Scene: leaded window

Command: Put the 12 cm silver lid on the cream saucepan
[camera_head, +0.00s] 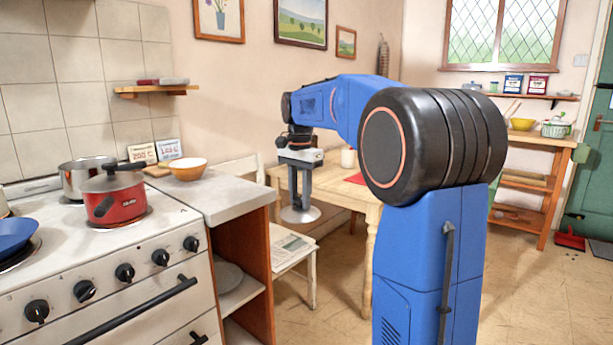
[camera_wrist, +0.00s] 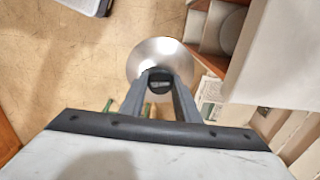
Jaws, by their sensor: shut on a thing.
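My gripper (camera_head: 299,203) points down and is shut on the silver lid (camera_head: 301,215), holding it level in the air beyond the counter's end. In the wrist view the lid (camera_wrist: 148,58) is a round shiny disc below my fingers (camera_wrist: 159,82), which close on its dark knob. No whole cream saucepan shows. A pale cream piece of something (camera_head: 3,209) is cut off by the left edge of the head view, and I cannot tell what it is.
The stove (camera_head: 180,235) holds a lidded red saucepan (camera_head: 115,203), a steel pot (camera_head: 80,182) and a blue pan (camera_head: 14,235). A chair (camera_head: 310,262) and wooden table (camera_head: 352,202) stand near my gripper.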

